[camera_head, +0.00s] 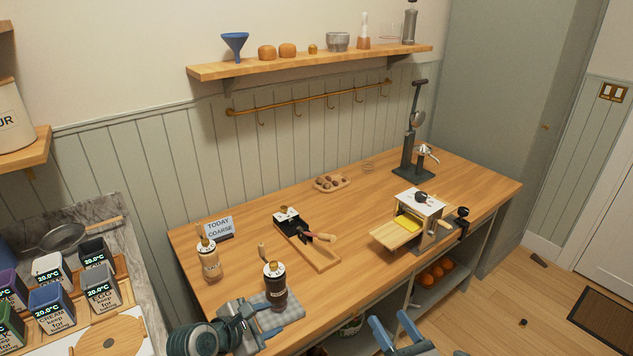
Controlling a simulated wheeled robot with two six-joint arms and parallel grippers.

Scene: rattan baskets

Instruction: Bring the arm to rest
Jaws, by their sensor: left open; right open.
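My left gripper (262,316) is low in the head view, reaching in from the lower left over the front-left part of the wooden worktop (350,220). It is open, and nothing shows between its fingers. It is close to a dark jar with a wooden top and side crank (275,284), which stands upright on a checked cloth (290,308). Whether they touch is not clear. My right gripper (395,328) is at the bottom edge, in front of the worktop. Its two blue fingers are apart and empty. Most of both arms is out of view.
A glass jar (210,262), a sign (219,228), a black-and-wood tool (303,237), a pasta-machine-like device (415,220) and a tall dark press (412,140) stand on the worktop. Orange fruit (437,271) lies on the shelf below. Labelled tubs (50,300) stand at left.

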